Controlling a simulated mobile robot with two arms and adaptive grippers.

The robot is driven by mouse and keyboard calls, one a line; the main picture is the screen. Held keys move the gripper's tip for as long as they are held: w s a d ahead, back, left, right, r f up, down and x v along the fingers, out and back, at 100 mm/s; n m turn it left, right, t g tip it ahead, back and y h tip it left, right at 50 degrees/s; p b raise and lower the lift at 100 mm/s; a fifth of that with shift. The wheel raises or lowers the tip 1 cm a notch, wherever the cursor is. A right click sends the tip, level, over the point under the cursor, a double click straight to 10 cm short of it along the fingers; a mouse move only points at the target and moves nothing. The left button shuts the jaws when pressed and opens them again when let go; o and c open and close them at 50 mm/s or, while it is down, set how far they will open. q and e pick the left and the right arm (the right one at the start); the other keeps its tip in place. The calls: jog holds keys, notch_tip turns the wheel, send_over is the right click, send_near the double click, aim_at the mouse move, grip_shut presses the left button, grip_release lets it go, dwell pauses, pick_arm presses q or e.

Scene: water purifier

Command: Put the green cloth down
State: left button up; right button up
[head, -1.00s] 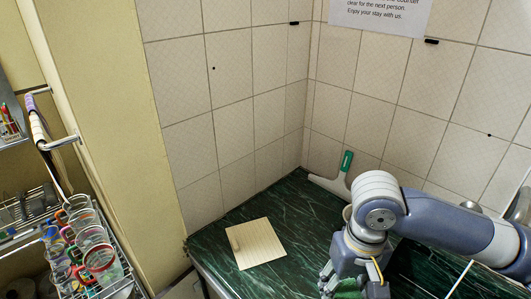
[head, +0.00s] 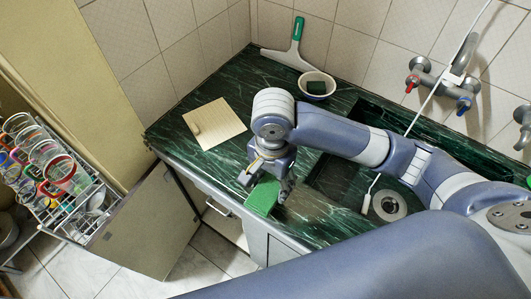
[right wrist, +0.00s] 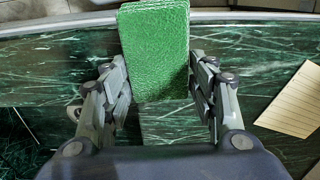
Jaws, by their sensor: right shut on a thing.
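The green cloth (head: 262,199) is held by my right gripper (head: 266,184) at the counter's front edge. In the right wrist view the cloth (right wrist: 155,45) stands out as a flat textured block between the two fingers of the gripper (right wrist: 160,85), which are shut on it. Its far end overlaps the counter's edge in that view. I cannot tell whether the cloth touches the dark green marbled counter (head: 325,222). My left gripper is out of view.
A pale board (head: 215,123) lies on the counter left of my gripper. A squeegee (head: 290,52) and a bowl (head: 317,86) are at the back. The sink (head: 335,180) is to the right. A cupboard door (head: 145,225) stands open below, beside a rack of cups (head: 45,165).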

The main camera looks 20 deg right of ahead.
jog(key=w+d, duration=0.1)
jog(key=w, duration=0.4)
jog(key=w+d+f, duration=0.1)
jog(key=w+d, duration=0.1)
jog(key=w, duration=0.3)
jog(key=w+d+p, duration=0.1)
jog(key=w, duration=0.4)
jog(key=shift+d+f, duration=0.3)
jog(key=shift+f, duration=0.1)
jog(key=shift+w+f, duration=0.1)
jog(key=shift+f+p, duration=0.45)
jog(key=shift+f, duration=1.2)
jog(key=o, duration=1.2)
jog(key=shift+f, duration=0.15)
jog(key=shift+c, duration=0.2)
notch_tip(320, 180, up, 12)
jog(key=b, duration=0.1)
